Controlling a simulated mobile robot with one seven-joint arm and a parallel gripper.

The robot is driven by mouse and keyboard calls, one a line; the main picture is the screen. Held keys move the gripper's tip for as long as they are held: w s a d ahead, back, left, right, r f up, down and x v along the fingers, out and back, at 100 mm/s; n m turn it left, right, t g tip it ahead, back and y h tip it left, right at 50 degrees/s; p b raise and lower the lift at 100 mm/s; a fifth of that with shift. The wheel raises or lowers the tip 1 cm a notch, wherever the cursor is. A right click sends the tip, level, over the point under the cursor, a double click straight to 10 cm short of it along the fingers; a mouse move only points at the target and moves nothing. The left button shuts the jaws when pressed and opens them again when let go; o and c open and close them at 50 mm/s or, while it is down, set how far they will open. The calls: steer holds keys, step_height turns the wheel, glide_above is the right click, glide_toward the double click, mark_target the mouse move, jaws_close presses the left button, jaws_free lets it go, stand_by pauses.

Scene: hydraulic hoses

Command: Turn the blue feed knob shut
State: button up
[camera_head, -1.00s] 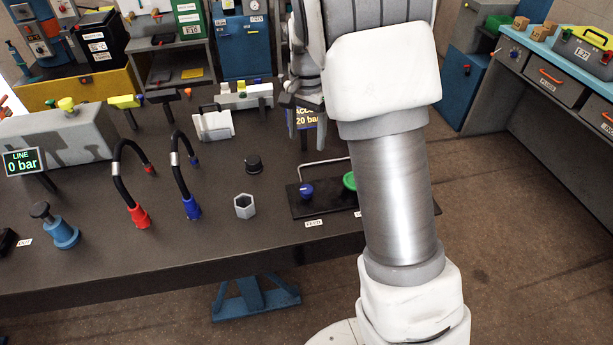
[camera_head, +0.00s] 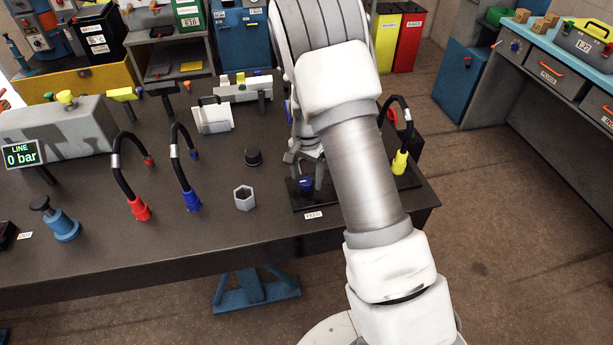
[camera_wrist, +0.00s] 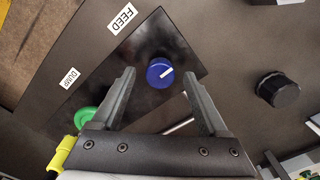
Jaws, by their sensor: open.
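The blue feed knob (camera_head: 306,183) sits on a black plate (camera_head: 302,205) at the bench's front right. In the wrist view the knob (camera_wrist: 160,73) has a white pointer line and lies beyond and between the fingertips, near the FEED label (camera_wrist: 122,18). My gripper (camera_wrist: 158,82) is open and empty, its two fingers apart on either side of the knob in that view. In the head view my gripper (camera_head: 306,172) is low over the knob, partly hidden by my arm. I cannot tell whether the fingers reach down to the knob's sides.
A green knob (camera_wrist: 88,118) by the DUMP label (camera_wrist: 69,77) shares the plate. A black round cap (camera_head: 253,157) and a grey hex nut (camera_head: 244,198) lie to the left. A yellow-ended hose (camera_head: 400,160) stands to the right. The line display (camera_head: 21,156) reads 0 bar.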

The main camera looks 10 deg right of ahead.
steer(key=shift+f, duration=0.2)
jaws_close()
stand_by(0.3)
